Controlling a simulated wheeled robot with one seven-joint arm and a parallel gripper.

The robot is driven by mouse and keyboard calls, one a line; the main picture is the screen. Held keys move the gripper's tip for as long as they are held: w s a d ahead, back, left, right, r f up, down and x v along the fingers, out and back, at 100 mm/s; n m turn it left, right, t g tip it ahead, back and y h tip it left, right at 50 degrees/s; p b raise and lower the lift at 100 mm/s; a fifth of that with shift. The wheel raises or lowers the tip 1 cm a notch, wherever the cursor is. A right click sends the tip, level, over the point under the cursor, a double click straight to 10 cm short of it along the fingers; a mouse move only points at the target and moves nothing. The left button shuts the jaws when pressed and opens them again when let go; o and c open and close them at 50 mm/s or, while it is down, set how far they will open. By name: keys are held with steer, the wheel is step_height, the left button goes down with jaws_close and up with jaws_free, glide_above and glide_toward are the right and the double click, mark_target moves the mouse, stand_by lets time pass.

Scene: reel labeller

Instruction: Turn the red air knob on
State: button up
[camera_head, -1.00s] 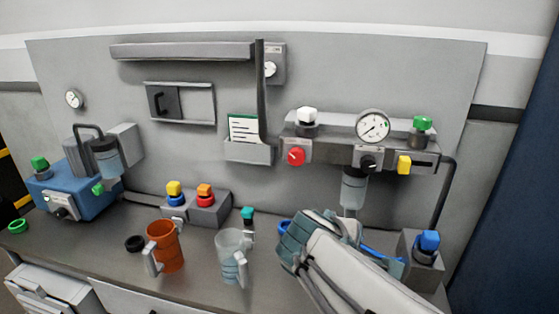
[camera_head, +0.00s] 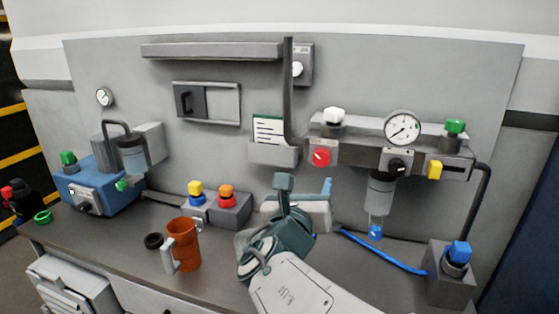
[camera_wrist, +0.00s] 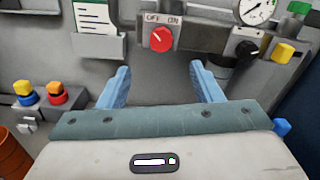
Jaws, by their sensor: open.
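The red air knob (camera_head: 321,157) is on the front of the grey air unit on the wall panel. It also shows in the wrist view (camera_wrist: 160,38), below the printed words OFF at left and ON at right. A small pale mark on the knob seems to point up and left, towards OFF. My gripper (camera_head: 306,186) is open and empty, below the knob and apart from it. In the wrist view my two blue fingers (camera_wrist: 160,72) are spread, with the knob beyond them, about midway between.
A pressure gauge (camera_head: 402,127), a black knob (camera_head: 397,165) and a yellow button (camera_head: 434,170) sit right of the red knob. A card holder (camera_head: 272,154) is close at its left. A filter bowl (camera_head: 379,195) hangs below. An orange mug (camera_head: 183,243) stands on the bench.

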mark_target(320, 159)
steer(key=p+x, duration=0.1)
steer(key=x, duration=1.1)
steer(key=shift+w+d, duration=0.25)
steer(key=shift+w, duration=0.1)
steer(key=c, duration=1)
